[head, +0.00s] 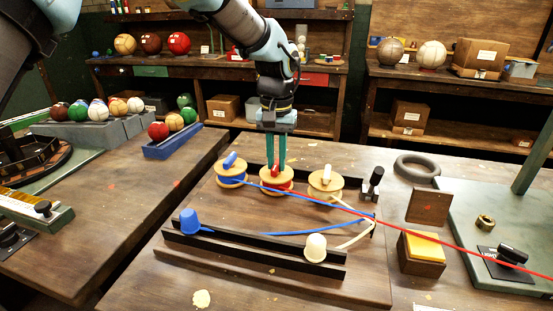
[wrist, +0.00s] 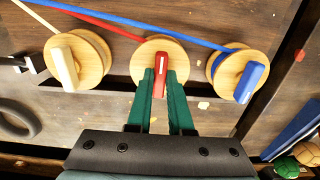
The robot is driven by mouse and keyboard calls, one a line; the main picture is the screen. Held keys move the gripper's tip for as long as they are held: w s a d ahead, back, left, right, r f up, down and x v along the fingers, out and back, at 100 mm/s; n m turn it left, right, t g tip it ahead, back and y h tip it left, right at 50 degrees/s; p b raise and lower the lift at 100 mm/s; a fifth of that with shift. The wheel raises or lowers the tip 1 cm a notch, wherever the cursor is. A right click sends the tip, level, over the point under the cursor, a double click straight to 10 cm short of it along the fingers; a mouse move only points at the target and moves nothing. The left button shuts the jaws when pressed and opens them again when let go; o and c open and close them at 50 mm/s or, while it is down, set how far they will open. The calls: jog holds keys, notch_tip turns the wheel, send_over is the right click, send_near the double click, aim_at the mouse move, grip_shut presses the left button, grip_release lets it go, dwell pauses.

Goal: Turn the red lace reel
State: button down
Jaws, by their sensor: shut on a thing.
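The red lace reel (head: 277,185) is the middle one of three wooden reels on a board. Its red handle (wrist: 160,74) stands up at the reel's centre in the wrist view. My gripper (head: 276,170) points down from above, its teal fingers shut on the red handle. In the wrist view the fingertips (wrist: 160,88) sit on either side of it. The red lace (head: 400,228) runs from the reel to the right. The blue lace reel (head: 231,172) is to the left and the cream lace reel (head: 325,184) to the right in the head view.
A small black post (head: 372,184) is right of the reels. A grey ring (head: 417,166) and a yellow block (head: 422,247) lie further right.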

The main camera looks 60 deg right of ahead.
aim_at(276, 164)
jog(key=shift+m, duration=0.3)
jog(key=shift+r+m+p, duration=0.1)
jog(key=shift+m+p, duration=0.8)
jog(key=shift+m, duration=1.8)
jog(key=c, duration=0.8)
grip_release()
notch_tip(276, 164, up, 11)
jog(key=shift+f+b, duration=0.15)
jog(key=shift+b, duration=0.9)
